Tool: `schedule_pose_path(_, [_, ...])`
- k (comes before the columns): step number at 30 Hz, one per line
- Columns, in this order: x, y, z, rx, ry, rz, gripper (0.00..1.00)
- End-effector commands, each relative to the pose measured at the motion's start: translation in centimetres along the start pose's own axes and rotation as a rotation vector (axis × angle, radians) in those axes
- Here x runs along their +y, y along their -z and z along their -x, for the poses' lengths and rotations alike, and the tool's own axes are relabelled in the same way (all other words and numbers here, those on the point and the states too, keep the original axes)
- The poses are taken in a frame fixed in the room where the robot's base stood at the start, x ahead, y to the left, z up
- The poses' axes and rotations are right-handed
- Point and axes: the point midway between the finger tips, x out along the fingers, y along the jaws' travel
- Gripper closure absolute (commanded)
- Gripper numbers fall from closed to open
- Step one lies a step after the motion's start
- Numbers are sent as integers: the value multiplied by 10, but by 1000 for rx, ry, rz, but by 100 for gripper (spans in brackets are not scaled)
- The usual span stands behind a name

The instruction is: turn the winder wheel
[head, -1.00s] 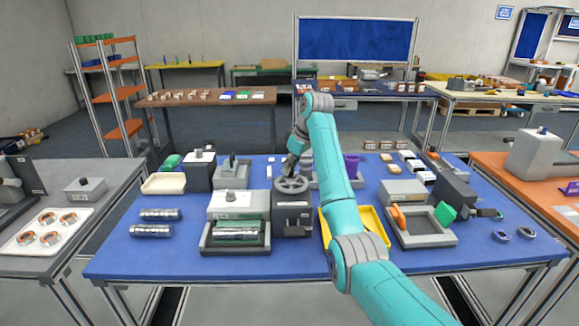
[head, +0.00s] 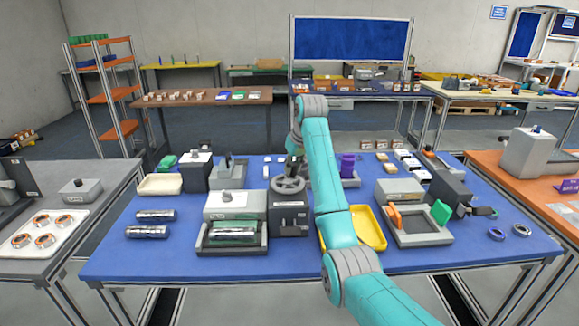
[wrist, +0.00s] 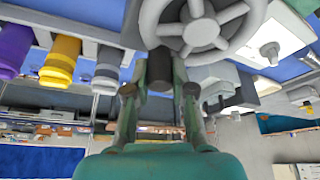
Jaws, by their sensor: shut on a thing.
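The grey spoked winder wheel (head: 288,185) sits on top of the dark winder box (head: 290,217) near the middle of the blue table. In the wrist view the wheel (wrist: 207,24) fills the top centre, with a dark cylindrical handle (wrist: 160,70) at its rim. My gripper (wrist: 159,72) has its two fingers on either side of this handle and is shut on it. In the head view my gripper (head: 294,168) is at the wheel's far side, partly hidden by my teal arm.
A yellow tray (head: 371,228) lies to the right, partly behind my arm. Metal cylinders (head: 155,215) lie at the left. A purple object (head: 347,165) stands behind my arm.

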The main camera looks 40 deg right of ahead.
Motion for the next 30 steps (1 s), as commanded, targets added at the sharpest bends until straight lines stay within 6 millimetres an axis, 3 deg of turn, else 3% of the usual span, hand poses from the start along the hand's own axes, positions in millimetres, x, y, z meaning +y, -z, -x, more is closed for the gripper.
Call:
schedule_pose_path(18, [9, -23, 8, -2, -220, -529, 100])
schedule_pose_path(30, [9, -33, 12, -1, -315, -758, 100])
